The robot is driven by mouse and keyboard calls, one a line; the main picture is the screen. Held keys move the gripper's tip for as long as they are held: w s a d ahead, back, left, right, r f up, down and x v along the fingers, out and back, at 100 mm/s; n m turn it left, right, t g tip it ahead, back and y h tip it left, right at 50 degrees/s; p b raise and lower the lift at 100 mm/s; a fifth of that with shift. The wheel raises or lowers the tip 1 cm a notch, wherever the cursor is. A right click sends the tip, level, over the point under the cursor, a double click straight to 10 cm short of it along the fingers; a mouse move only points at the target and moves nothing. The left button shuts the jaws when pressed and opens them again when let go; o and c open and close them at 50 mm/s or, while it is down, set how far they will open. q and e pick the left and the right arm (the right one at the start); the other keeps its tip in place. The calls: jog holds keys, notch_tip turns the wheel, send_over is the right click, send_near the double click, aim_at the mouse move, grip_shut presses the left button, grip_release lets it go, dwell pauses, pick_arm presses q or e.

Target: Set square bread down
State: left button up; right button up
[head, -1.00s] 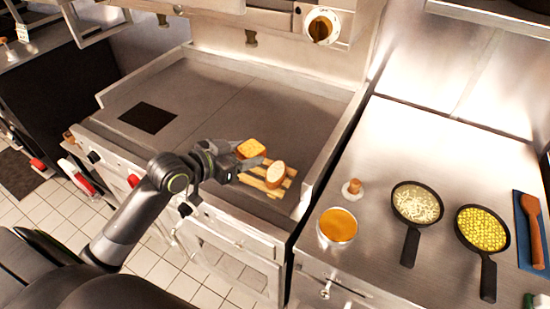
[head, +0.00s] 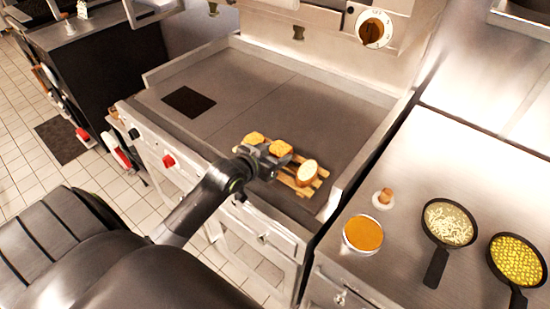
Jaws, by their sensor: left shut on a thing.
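My left gripper (head: 281,157) is over the front right of the flat steel griddle (head: 225,120). It is shut on a square yellow-topped bread slice (head: 281,147), which shows at its fingertips. A second yellow-topped slice (head: 254,138) shows just left of it, behind the gripper; what it rests on is hidden. A rounded pale bread slice (head: 307,173) is at the right, on a slatted wooden rack (head: 318,184). The gripper covers part of the rack, and I cannot tell whether the held slice touches it. My right gripper is out of view.
A dark square plate (head: 189,102) lies on the griddle's left part. The griddle's middle is clear. On the right steel counter stand an orange-filled container (head: 362,235), a small wooden-knobbed item (head: 384,198), a pan of pale shreds (head: 450,222) and a pan of yellow pieces (head: 517,260).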

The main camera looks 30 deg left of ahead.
pick_arm(q)
jog(key=shift+f, duration=1.05)
jog(key=shift+f, duration=0.15)
jog(key=o, duration=1)
jog(key=shift+r, duration=0.2)
jog(key=v, duration=1.2)
jog(key=shift+f, duration=0.1)
